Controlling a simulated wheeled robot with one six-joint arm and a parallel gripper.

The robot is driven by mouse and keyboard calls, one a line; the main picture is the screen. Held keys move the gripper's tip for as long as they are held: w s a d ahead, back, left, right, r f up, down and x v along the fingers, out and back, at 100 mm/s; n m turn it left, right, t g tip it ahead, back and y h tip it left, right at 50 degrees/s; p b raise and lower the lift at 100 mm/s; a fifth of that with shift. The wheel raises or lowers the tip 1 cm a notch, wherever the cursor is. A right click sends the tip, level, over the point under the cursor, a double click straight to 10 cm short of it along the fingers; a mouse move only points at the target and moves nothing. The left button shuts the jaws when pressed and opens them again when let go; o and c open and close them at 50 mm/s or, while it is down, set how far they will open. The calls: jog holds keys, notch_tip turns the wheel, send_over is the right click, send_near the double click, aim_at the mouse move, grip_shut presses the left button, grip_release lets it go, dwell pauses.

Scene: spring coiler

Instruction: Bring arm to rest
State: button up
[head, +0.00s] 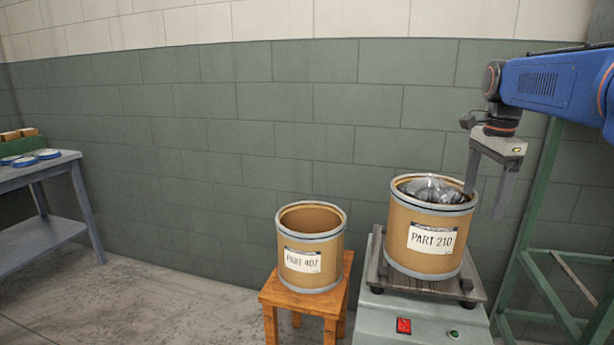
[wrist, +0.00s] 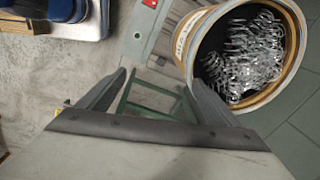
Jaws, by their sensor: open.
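My gripper (head: 488,185) points down at the right rim of the cardboard drum marked PART 210 (head: 432,262), its two grey fingers apart with nothing between them. In the head view one finger overlaps the drum's right edge and the other hangs outside it; I cannot tell whether they touch. The drum holds a heap of shiny metal springs (head: 432,189). In the wrist view the gripper (wrist: 157,80) is open at the drum's left, and the springs (wrist: 245,55) show inside. My blue arm comes in from the right.
The drum stands on a grey-green machine (head: 380,310) with a red switch (head: 404,326). An empty-looking drum marked PART 407 (head: 310,262) stands on a wooden stool (head: 285,297). A green frame (head: 535,200) is at right. A grey table (head: 40,172) stands far left; floor between is clear.

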jog(key=s+a+f+n+t, duration=0.2)
jog(key=s+a+f+n, duration=0.4)
jog(key=s+f+n, duration=0.3)
jog(key=s+a+f+n+t, duration=0.2)
jog(key=s+a+f+n, duration=0.4)
jog(key=s+f, duration=0.5)
jog(key=s+n, duration=0.2)
jog(key=s, duration=0.3)
jog(key=shift+s+n, duration=0.35)
jog(key=shift+n, duration=0.05)
